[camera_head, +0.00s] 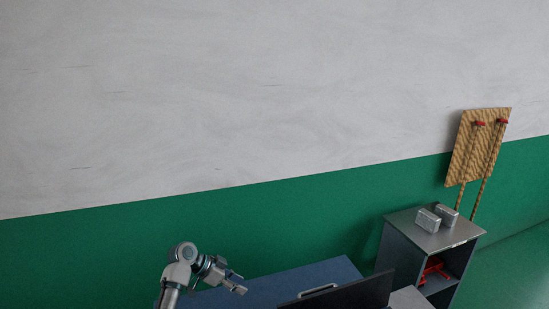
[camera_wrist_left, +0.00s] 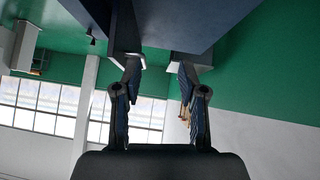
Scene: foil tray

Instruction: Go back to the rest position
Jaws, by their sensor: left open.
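My left gripper (camera_head: 238,285) is at the lower left in the head view, at the end of my grey arm, over or beside a blue tabletop (camera_head: 318,274). In the left wrist view my left gripper (camera_wrist_left: 158,70) shows both fingers spread apart with nothing between them. Two silvery foil trays (camera_head: 428,220) sit side by side on top of a grey cabinet at the right, well away from the gripper. My right gripper does not show.
The grey cabinet (camera_head: 400,220) has an open front with red items (camera_head: 434,268) inside. A dark panel (camera_head: 345,294) stands at the bottom. A woven board (camera_head: 470,150) with red-ended poles leans on the wall behind. The wall (camera_head: 200,100) is grey above green.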

